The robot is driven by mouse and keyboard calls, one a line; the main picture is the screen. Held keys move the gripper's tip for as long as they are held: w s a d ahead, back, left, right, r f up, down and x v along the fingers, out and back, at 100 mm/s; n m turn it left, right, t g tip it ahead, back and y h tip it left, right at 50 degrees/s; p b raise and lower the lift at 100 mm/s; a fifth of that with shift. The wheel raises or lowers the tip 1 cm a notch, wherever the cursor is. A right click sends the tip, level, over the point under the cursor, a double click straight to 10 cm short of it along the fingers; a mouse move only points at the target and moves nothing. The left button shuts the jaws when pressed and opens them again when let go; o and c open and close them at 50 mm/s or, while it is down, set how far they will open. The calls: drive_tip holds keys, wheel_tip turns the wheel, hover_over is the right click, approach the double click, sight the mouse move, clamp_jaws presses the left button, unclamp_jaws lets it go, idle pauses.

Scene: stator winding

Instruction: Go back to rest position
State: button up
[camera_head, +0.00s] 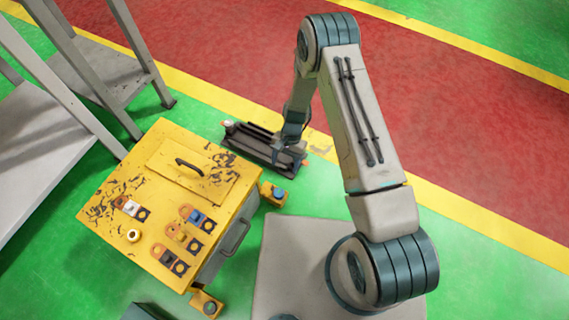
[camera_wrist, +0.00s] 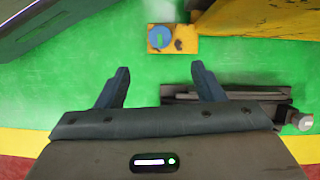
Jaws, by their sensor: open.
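My gripper (camera_wrist: 162,86) is open and empty in the wrist view, its two dark blue fingers spread apart over the green floor. In the head view my arm reaches up and over, and its far end hangs down near a dark rail-like device (camera_head: 262,145) on the floor. Whether the two touch cannot be told there. The same dark device shows in the wrist view (camera_wrist: 240,98), partly behind the right finger. A yellow foot with a blue round knob (camera_wrist: 172,39) lies beyond the fingertips.
A worn yellow cabinet (camera_head: 150,190) with a black handle and several switches stands left of my arm. Grey metal shelves (camera_head: 35,135) stand at the upper left. Green floor and a red lane (camera_head: 470,110) edged in yellow are clear at the right.

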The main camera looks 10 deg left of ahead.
idle(0.3)
drive_tip(key=w+d+r+n+t+p, duration=0.1)
drive_tip(key=d+r+p, duration=0.3)
drive_tip(key=r, duration=1.1)
drive_tip(key=w+d+r+t+p, duration=0.15)
drive_tip(key=r+p, duration=0.45)
drive_tip(key=r, duration=0.8)
drive_tip(key=w+d+r+n+t+p, duration=0.1)
drive_tip(key=d+r+p, duration=0.3)
drive_tip(key=r, duration=1.1)
drive_tip(key=s+d+r+t+p, duration=0.1)
drive_tip(key=s+d+r+p, duration=0.2)
drive_tip(key=r, duration=0.7)
drive_tip(key=s+d+r+n+t+h+p, duration=0.1)
drive_tip(key=s+d+r+p, duration=0.3)
drive_tip(key=s+r+p, duration=0.4)
drive_tip(key=s+d+r+t+p, duration=0.1)
drive_tip(key=s+d+r+p, duration=0.2)
drive_tip(key=r, duration=1.1)
drive_tip(key=shift+s+d+t+p, duration=0.3)
drive_tip(key=shift+s+t+p, duration=0.05)
drive_tip(key=shift+s+p, duration=0.85)
drive_tip(key=shift+s+d+r, duration=0.1)
drive_tip(key=shift+c, duration=0.3)
